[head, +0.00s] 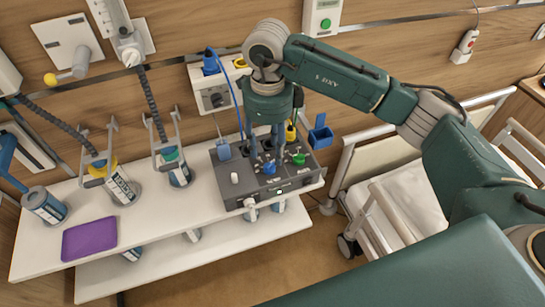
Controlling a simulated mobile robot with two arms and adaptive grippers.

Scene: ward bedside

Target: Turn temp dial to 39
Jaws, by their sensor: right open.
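A grey control box (225,190) stands on the white shelf at the middle of the head view. Its top carries a blue knob (269,169), a green knob (299,158) and a white switch (234,178). The lettering is too small to read, so I cannot tell which knob is the temp dial or where it points. My right gripper (267,150) points down over the box, open, with its fingers just behind the blue knob. Whether a finger touches the box or a knob is unclear. My left gripper is not in view.
A purple pad (90,239) and several bottles in holders stand on the white shelf (160,222) left of the box. A blue cable (232,85) hangs close beside my gripper. A bed (400,195) with rails stands at right.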

